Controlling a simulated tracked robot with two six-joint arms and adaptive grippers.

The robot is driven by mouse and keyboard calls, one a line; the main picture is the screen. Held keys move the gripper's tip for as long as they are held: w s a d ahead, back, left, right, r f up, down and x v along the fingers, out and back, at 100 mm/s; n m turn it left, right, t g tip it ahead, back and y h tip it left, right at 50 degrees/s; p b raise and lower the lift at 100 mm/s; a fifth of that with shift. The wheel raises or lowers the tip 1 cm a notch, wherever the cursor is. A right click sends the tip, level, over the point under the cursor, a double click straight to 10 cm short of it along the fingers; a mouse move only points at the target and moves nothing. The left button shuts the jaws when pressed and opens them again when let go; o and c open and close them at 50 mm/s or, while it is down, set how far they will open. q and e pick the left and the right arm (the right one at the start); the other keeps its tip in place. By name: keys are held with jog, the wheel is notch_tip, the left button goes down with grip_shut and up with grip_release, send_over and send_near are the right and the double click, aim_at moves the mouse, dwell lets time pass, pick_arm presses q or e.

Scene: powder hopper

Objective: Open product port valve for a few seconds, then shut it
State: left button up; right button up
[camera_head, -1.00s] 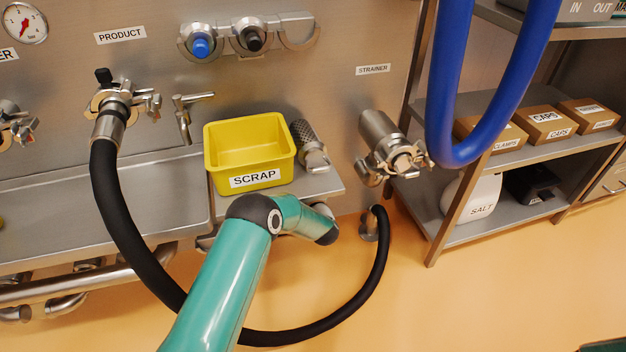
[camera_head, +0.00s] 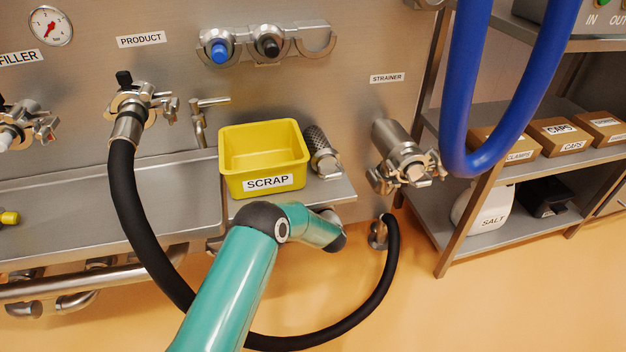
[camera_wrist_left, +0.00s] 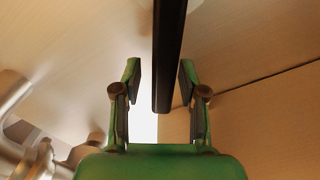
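The product port valve (camera_head: 130,100) is on the steel wall under the PRODUCT label (camera_head: 141,40). Its small black handle (camera_head: 124,79) points up. A black hose (camera_head: 126,190) hangs from the port and loops down to a floor-level fitting. No gripper is near the valve in the head view. My left gripper (camera_wrist_left: 159,82) shows only in its wrist view, with green fingers apart. A dark bar (camera_wrist_left: 168,60) appears between or beyond the fingers; I cannot tell what it is or whether they touch it. My right gripper is not visible.
My teal arm crosses the lower middle in front of the yellow SCRAP bin (camera_head: 264,158). The strainer fitting (camera_head: 402,158), a hanging blue hose (camera_head: 465,160) and a shelf rack (camera_head: 470,235) stand to the right. Metal fittings (camera_wrist_left: 30,140) show at left in the wrist view.

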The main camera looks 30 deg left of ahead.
pick_arm(q)
jog(key=shift+a+r, duration=0.1)
jog(key=v, duration=1.2)
jog(key=shift+a, duration=0.1)
dwell(0.3)
